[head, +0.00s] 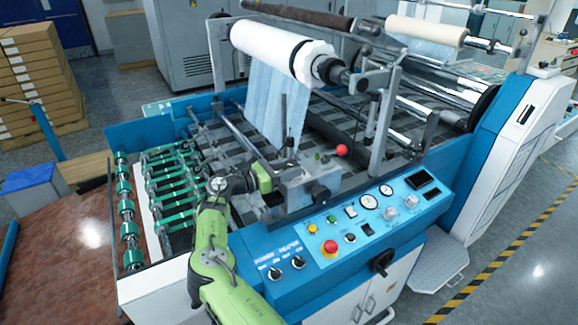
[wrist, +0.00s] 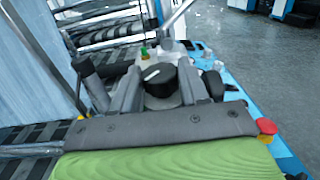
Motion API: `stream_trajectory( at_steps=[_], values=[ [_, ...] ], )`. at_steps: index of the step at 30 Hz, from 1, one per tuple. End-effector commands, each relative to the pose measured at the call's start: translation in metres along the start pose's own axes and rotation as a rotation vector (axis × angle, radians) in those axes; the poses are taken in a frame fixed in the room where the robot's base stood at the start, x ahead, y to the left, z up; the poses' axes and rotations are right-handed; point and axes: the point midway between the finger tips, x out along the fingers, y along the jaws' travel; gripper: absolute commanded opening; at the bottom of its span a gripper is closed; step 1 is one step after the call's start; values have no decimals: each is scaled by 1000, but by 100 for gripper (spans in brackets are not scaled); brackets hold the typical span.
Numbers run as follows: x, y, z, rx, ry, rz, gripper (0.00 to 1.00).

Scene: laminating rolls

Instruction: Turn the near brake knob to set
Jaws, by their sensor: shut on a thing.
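The near brake knob (wrist: 160,80) is a round black knob with a white pointer line on top. It shows in the wrist view between the two grey fingers of my gripper (wrist: 168,88). The fingers are closed on its sides, and the pointer line slants up to the right. In the head view my gripper (head: 277,180) is at the left end of a grey metal block on the machine's near side. I cannot make out the knob clearly there. Scale marks around the knob are not readable.
The blue control panel (head: 330,262) with a red emergency button (head: 330,248) lies in front. A white film roll (head: 275,50) hangs behind, its blue web coming down near my gripper.

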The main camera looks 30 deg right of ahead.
Motion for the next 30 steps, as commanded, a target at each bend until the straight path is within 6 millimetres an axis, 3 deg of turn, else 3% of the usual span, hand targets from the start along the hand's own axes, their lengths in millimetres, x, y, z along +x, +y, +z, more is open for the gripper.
stream_trajectory(
  at_steps=[13,30],
  values=[
    [1,2,0,4,-1,-122,14],
    [1,2,1,5,1,-155,14]
  ],
)
